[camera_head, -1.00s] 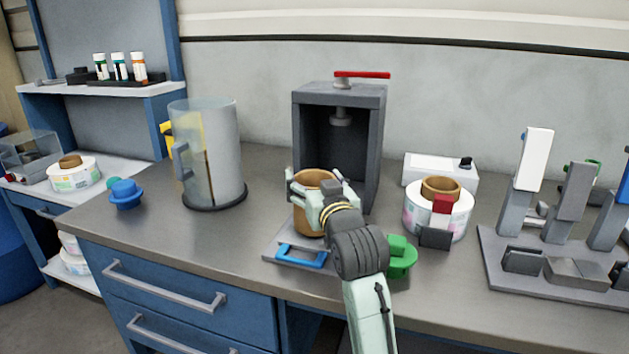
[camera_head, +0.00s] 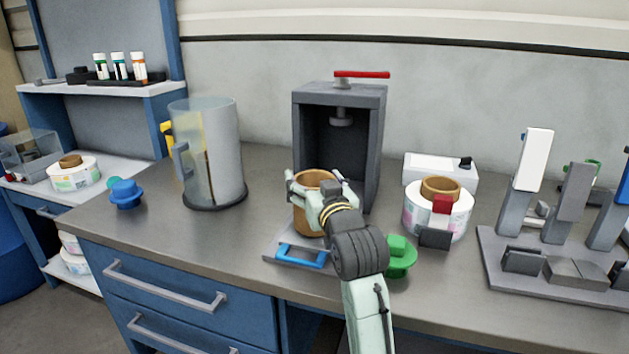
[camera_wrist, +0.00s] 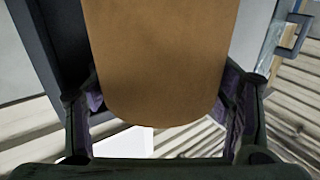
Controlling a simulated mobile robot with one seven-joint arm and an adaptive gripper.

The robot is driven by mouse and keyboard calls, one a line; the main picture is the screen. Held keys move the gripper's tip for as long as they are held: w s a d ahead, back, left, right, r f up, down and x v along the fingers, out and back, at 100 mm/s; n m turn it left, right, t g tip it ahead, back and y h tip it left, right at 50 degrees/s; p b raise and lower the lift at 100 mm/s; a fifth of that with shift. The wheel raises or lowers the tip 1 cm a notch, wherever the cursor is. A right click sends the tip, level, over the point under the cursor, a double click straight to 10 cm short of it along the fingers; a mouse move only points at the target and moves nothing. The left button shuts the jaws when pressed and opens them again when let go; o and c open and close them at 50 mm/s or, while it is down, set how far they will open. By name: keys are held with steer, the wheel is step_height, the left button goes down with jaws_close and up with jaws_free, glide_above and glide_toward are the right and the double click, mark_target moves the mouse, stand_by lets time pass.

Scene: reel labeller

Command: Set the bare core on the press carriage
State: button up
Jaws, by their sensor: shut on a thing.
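The bare core (camera_head: 307,217) is a brown cardboard tube, upright in the head view. My gripper (camera_head: 317,191) is shut on it, with a finger on either side. In the wrist view the core (camera_wrist: 160,60) fills the middle between my fingers (camera_wrist: 160,110). The press (camera_head: 338,145) is a dark grey open-fronted box with a red lever on top. Its carriage (camera_head: 273,254), a grey plate with a blue handle, is drawn out in front. The core is over the carriage; my gripper and arm hide part of both, and I cannot tell whether its bottom touches the plate.
A green knob (camera_head: 399,257) stands right of my arm. A labelled reel (camera_head: 455,219) stands further right, before a white device (camera_head: 430,170). A clear cylinder guard (camera_head: 224,155) and a blue knob (camera_head: 125,194) stand left. The bench between guard and carriage is clear.

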steer(key=shift+f+b, duration=0.55)
steer(key=shift+f, duration=0.15)
steer(key=o, duration=1.2)
steer(key=shift+o, duration=0.2)
steer(key=shift+s, duration=0.1)
steer(key=v, duration=1)
steer(key=shift+s, duration=0.4)
steer(key=shift+d+r, duration=0.1)
